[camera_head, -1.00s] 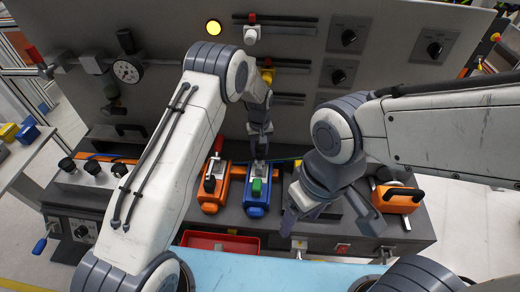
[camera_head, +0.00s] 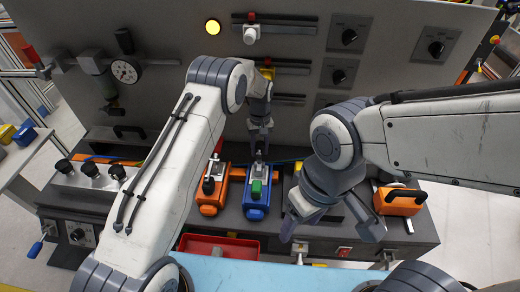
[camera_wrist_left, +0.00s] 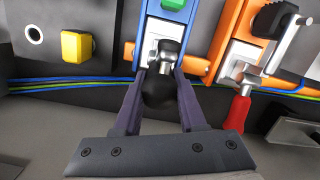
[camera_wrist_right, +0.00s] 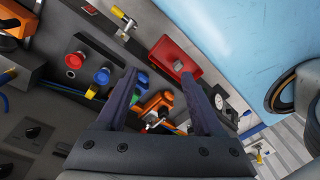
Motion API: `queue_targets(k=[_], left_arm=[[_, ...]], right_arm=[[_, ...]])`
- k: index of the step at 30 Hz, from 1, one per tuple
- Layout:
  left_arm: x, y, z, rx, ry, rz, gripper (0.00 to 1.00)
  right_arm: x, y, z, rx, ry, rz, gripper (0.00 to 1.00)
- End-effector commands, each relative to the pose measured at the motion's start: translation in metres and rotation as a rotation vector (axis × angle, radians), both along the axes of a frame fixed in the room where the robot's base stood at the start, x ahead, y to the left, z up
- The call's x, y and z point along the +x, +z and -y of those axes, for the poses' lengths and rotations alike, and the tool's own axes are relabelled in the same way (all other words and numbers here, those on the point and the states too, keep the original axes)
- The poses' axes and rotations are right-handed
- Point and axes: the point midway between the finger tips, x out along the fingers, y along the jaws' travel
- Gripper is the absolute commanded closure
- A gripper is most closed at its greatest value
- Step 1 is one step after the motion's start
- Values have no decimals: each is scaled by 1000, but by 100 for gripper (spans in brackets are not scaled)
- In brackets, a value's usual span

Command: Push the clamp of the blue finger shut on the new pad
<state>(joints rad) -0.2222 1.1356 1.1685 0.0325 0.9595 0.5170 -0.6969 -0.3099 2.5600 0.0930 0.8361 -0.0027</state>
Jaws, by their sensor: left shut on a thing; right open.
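The blue finger (camera_head: 256,206) lies on the bench with a green block (camera_head: 257,188) on top; its near part also shows in the left wrist view (camera_wrist_left: 178,12). Its metal clamp (camera_wrist_left: 165,48) sits behind the block, on a pale plate. My left gripper (camera_head: 260,146) is shut on the clamp's black knob (camera_wrist_left: 159,90), at the far end of the finger. The fingers hide part of the knob and lever. I cannot tell whether the clamp touches the pad. My right gripper (camera_head: 331,232) is open and empty, to the right of the blue finger and nearer the front edge.
An orange finger (camera_head: 210,196) with a red-handled clamp (camera_wrist_left: 238,112) stands close beside the blue one. A red tray (camera_head: 220,245) is in front. An orange unit with a black handle (camera_head: 399,202) stands at right. Cables (camera_wrist_left: 70,88) run behind the fingers; the upright panel (camera_head: 300,70) rises beyond.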

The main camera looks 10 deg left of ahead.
Motion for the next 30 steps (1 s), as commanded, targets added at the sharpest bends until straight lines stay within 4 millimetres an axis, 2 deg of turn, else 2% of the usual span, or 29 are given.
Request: queue_targets(k=[1,5,6,8,11,15,18,23,27,30], left_arm=[[0,1,0,-1,0,1,100],[0,1,0,-1,-1,1,100],[0,1,0,-1,-1,1,100],[0,1,0,-1,-1,1,100],[0,1,0,-1,-1,1,100],[0,1,0,-1,-1,1,100],[1,1,0,-1,-1,3,100],[1,1,0,-1,-1,3,100],[1,2,0,-1,-1,3,100],[1,2,0,-1,-1,3,100]], right_arm=[[0,0,0,0,-1,0,46],[5,-2,-11,29,-46,0,96],[8,-4,-20,50,-83,1,100],[16,-8,-37,96,-167,1,100],[37,-16,-74,199,-375,1,100],[80,-33,-123,353,-765,6,100],[114,-48,-145,452,-1058,26,100],[165,-76,-152,593,-1505,107,100],[194,-95,-139,703,-1807,209,100],[206,-103,-127,767,-1947,278,100]])
